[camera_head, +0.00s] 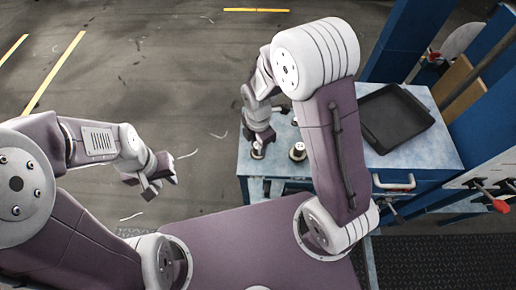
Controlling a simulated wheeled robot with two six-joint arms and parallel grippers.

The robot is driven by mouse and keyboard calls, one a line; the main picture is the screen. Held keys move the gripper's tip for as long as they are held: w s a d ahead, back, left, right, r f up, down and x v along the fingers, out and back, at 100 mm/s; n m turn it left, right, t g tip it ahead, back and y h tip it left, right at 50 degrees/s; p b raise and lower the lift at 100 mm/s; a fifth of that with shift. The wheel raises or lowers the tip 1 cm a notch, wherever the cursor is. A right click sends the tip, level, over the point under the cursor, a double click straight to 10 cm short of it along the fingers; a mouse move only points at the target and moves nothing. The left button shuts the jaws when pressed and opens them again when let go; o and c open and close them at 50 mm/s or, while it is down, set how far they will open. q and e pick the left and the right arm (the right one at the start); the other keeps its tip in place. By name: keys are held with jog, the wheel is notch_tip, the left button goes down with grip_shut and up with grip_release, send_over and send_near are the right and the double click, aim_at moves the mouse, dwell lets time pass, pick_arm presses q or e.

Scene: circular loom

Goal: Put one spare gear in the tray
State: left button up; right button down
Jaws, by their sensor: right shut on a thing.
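The tray (412,104) is black, shallow and empty, and lies on the right part of the blue cabinet's top. A spare gear (298,152) with a pale upright hub stands on the cabinet top, left of the tray. My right gripper (258,141) points down over the left part of the cabinet top, shut on another gear (257,153). That gear is small and partly hidden by the fingers; I cannot tell whether it touches the surface. My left gripper (150,185) hangs over the floor at the left, away from the cabinet, with its finger gap unclear.
The blue cabinet (445,150) has a pale handle on its front. Blue posts (405,40) and a panel with red-knobbed levers (485,190) stand at the right. White thread scraps lie on the grey floor. The cabinet top between the gears and tray is partly hidden by my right arm.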

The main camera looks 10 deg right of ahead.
jog(key=shift+r, duration=0.1)
dwell(0.5)
jog(key=shift+r+p, duration=0.55)
jog(key=shift+p, duration=0.15)
notch_tip(320, 180, up, 3)
jog(key=p, duration=0.3)
jog(key=shift+r, duration=0.1)
